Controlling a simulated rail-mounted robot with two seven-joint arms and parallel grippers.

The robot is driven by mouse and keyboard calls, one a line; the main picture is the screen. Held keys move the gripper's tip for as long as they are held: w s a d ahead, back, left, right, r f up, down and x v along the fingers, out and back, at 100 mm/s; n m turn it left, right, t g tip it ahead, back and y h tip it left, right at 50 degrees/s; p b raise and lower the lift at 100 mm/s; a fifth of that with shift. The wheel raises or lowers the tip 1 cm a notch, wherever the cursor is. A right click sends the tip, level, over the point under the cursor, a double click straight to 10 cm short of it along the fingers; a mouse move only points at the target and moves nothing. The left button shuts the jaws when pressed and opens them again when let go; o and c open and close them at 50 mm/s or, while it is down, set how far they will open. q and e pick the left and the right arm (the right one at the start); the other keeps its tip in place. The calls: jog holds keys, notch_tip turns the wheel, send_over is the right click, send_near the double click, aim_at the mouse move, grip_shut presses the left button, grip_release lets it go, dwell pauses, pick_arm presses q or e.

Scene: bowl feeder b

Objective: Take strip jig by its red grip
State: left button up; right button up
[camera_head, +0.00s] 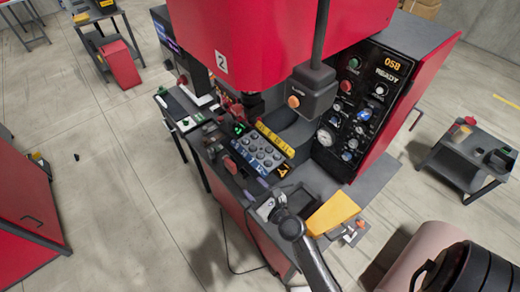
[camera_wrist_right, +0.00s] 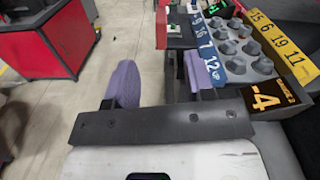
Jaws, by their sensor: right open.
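A small red block (camera_head: 230,165), which looks like the red grip, stands at the left edge of the bench in the head view. Beside it lies a grey plate with several round knobs (camera_head: 258,153); it also shows in the right wrist view (camera_wrist_right: 240,50). I cannot tell which part here is the strip jig body. My right gripper (camera_head: 256,190) is at the bench's near edge, short of the red block and apart from it. Its purple fingers (camera_wrist_right: 160,75) are open, with floor and the bench edge showing between them. My left gripper is not in view.
A yellow numbered strip (camera_head: 275,138) and a blue numbered strip (camera_wrist_right: 209,50) flank the knobs. A hanging button box (camera_head: 311,92) and control panel (camera_head: 358,105) rise behind. A yellow-orange tray (camera_head: 333,212) lies at right. Open floor lies left of the bench.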

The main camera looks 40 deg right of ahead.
aim_at(234, 167)
jog(key=shift+w+d+f+m+p, duration=0.1)
jog(key=shift+w+d+m+p, duration=0.25)
jog(key=shift+w, duration=1.95)
jog(key=shift+w+d+m+p, duration=0.15)
jog(key=shift+w+m, duration=0.3)
jog(key=shift+w, duration=1.85)
jog(key=shift+w+d+f+m+p, duration=0.1)
jog(key=shift+w+m+p, duration=0.25)
jog(key=shift+w, duration=1.95)
jog(key=shift+c, duration=0.4)
jog(key=c, duration=0.6)
grip_shut()
jog(key=shift+r, duration=0.15)
